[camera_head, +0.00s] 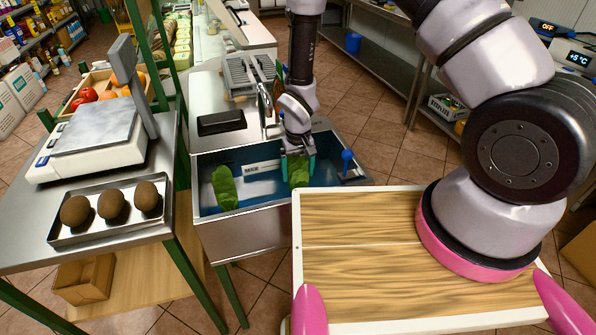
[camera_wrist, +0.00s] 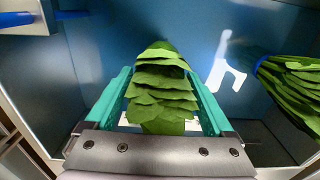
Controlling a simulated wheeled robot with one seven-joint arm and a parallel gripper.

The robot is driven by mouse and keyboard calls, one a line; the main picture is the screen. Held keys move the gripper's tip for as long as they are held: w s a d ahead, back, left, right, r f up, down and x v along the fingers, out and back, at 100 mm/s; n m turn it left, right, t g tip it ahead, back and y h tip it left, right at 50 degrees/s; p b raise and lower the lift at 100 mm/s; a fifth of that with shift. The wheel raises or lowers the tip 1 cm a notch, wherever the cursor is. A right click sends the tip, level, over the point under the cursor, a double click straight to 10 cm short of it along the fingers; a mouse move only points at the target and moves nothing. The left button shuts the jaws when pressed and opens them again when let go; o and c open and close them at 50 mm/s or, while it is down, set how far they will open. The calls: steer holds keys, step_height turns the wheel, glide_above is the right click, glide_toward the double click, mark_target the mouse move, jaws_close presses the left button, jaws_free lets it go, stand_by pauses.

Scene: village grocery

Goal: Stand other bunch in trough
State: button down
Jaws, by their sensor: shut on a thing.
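The trough is a steel sink-like basin (camera_head: 250,230) with a blue inside and a "MAX" label (camera_head: 262,167) on its back wall. My gripper (camera_head: 298,160) reaches down into its right part. Its teal fingers are shut on a green leafy bunch (camera_head: 299,170); in the wrist view the held bunch (camera_wrist: 160,90) lies between the fingers with its leaves layered. I cannot tell if its lower end touches the trough floor. Another leafy bunch (camera_head: 224,188) stands, slightly tilted, in the left part of the trough. It also shows at the right of the wrist view (camera_wrist: 295,85), apart from the held one.
A tap (camera_head: 265,105) rises behind the trough, close left of my gripper. A blue-handled valve (camera_head: 347,160) is at the right rim. To the left, a table holds a scale (camera_head: 95,135) and a tray (camera_head: 88,232) with brown round items. The trough's middle is free.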

jaws_free()
steer(key=shift+f, duration=0.1)
step_height(320, 180, up, 12)
steer(key=shift+r, duration=0.15)
steer(key=shift+w+d+r, duration=0.1)
steer(key=shift+w+r, duration=0.05)
steer(key=shift+r, duration=0.2)
steer(key=w+d+r+m+t, duration=0.1)
steer(key=d+r, duration=0.3)
steer(key=r, duration=0.4)
steer(key=d+r+m+t+y, duration=0.1)
steer(key=d+r, duration=0.2)
steer(key=r, duration=0.4)
steer(key=w+d+r+m+t, duration=0.1)
steer(key=d+r, duration=0.3)
steer(key=r, duration=0.4)
steer(key=s+d+r+m+t, duration=0.2)
steer(key=s+d+r, duration=0.4)
steer(key=s+r, duration=0.1)
steer(key=s+d+r+m+t+y, duration=0.1)
steer(key=s+d+r, duration=0.4)
steer(key=r, duration=0.5)
steer(key=s+m+t, duration=0.1)
steer(key=s, duration=0.1)
steer(key=shift+s+d, duration=0.35)
steer(key=shift+s, duration=0.05)
